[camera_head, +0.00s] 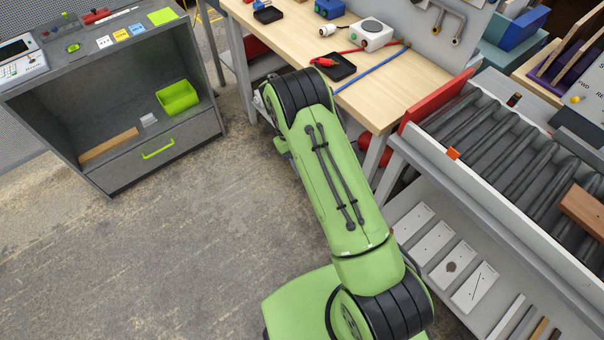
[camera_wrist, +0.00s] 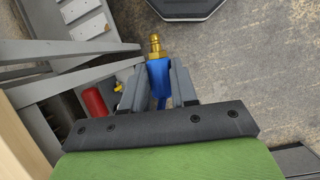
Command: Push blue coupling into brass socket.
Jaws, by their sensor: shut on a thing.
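The blue coupling (camera_wrist: 159,76) with a ribbed brass tip shows in the wrist view, between the two grey fingers of my gripper (camera_wrist: 157,85). My gripper is shut on it, with the brass tip pointing away from my wrist. Below them in that view is floor, so the coupling is held clear of any surface. In the head view my green arm hides the gripper and coupling beside the bench's left front leg. A brass-coloured pipe end (camera_head: 456,41) shows on the grey back panel; I cannot tell whether it is the socket.
The wooden bench (camera_head: 415,82) holds a black tray (camera_head: 337,67) with a red coupling, a white box (camera_head: 372,35) and a blue hose (camera_head: 372,70). A roller conveyor (camera_head: 490,140) stands right, a grey cabinet (camera_head: 90,85) left. Open floor (camera_head: 190,240) lies between.

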